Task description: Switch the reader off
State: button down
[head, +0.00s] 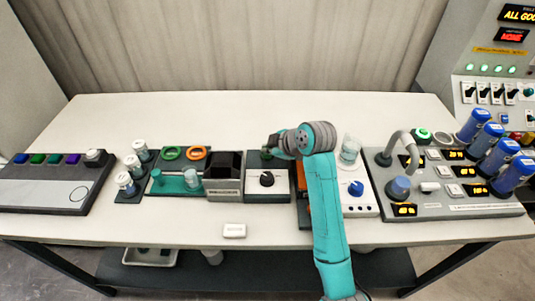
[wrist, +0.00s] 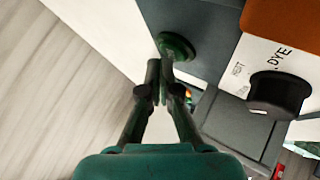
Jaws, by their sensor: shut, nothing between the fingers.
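No label that I can read says "reader". A dark box with a grey front (head: 224,188) may be it; the print on its front is too small to read. To its right is a white-fronted unit (head: 283,184) with a black knob (head: 267,179), also large in the wrist view (wrist: 278,93). A round green button (wrist: 177,47) sits on this unit's dark rear part. My gripper (wrist: 159,82) is shut and empty, with its tips close to the green button; I cannot tell whether they touch it. In the head view my gripper (head: 270,146) is behind the knob.
Orange and green rings (head: 197,153) and capped vials (head: 124,181) stand to the left. A panel with blue-capped cylinders (head: 495,154) and a curved pipe stands to the right. A small white block (head: 234,230) lies at the front. The table's back strip is clear.

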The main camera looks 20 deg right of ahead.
aim_at(268, 155)
jog(key=shift+r, duration=3)
